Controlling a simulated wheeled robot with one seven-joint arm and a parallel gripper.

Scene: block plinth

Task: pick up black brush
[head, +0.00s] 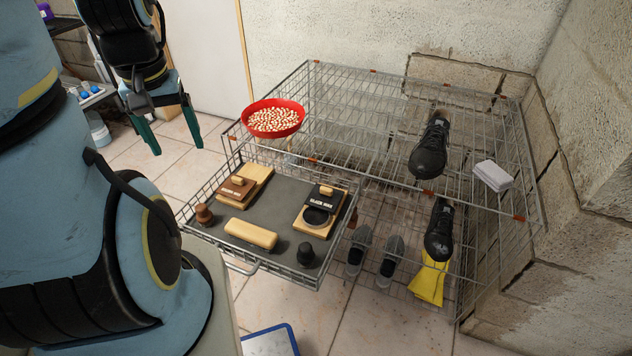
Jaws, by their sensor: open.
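A small dark round-topped piece (306,253), which looks like the black brush, stands upright near the front right corner of a grey-lined wire drawer (283,179). Its bristles cannot be made out at this size. My gripper (177,148) hangs at the upper left with its two green fingers apart and nothing between them. It is above the tiled floor, outside the drawer, well to the left of and apart from the black brush.
The drawer also holds a brown knobbed piece (204,214), a wooden block (250,234), a brown box (237,189) and a black wax set (316,218). A red bowl (275,105) of pale pieces sits on the wire rack behind, with shoes (429,150) to its right.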

